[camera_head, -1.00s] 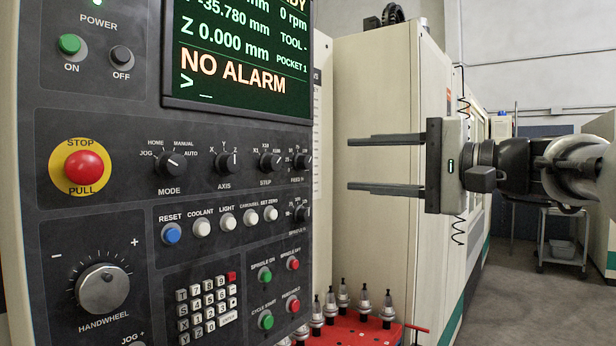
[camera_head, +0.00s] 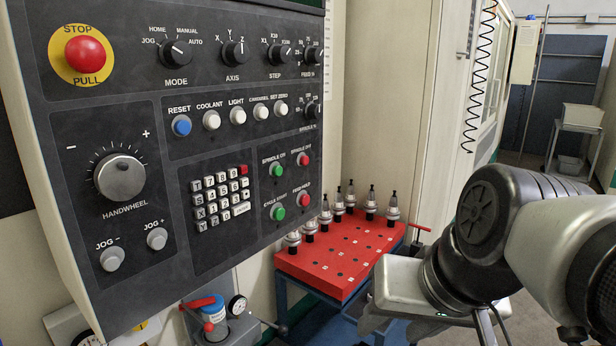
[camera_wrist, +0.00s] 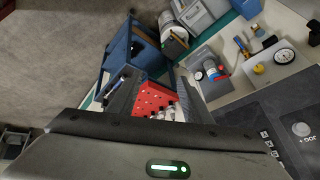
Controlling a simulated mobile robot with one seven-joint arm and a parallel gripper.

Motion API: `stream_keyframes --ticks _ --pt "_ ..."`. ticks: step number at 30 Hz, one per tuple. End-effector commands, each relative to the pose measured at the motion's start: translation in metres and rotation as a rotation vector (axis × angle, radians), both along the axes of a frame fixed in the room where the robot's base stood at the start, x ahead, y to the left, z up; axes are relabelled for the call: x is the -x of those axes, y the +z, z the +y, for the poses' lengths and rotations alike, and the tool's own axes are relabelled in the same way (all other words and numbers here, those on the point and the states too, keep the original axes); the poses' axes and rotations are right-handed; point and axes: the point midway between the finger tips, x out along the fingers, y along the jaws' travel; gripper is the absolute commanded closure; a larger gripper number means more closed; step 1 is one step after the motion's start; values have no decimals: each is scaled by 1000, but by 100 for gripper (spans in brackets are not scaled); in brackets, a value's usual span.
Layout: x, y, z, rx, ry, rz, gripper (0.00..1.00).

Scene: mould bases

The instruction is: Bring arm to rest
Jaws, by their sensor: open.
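My arm comes in from the right edge of the head view and bends downward. Its pale gripper body shows at the lower middle right, but the fingers are not clear there. In the wrist view my gripper (camera_wrist: 157,84) shows two dark fingers spread apart with nothing held between them. Beyond and between them appears the red tool-holder tray (camera_wrist: 150,97). In the head view the red tray (camera_head: 330,262) stands on a blue stand left of the gripper body, partly hidden by it.
The control panel (camera_head: 240,120), with knobs and a handwheel (camera_head: 119,178), fills the left of the head view. Several tool holders (camera_head: 371,203) stand along the tray's edges. A coiled cable (camera_head: 477,80) hangs at the machine. A small cart (camera_head: 578,135) is far right, with open floor before it.

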Motion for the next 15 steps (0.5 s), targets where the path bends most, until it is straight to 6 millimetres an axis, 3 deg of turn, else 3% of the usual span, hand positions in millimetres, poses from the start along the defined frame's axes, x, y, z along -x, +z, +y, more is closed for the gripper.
stream_keyframes --ticks 3,5,15 --pt "23 -30 -28 188 49 -11 55" --pt "20 0 -29 186 46 -11 55" --pt "20 93 -28 182 44 -8 55"
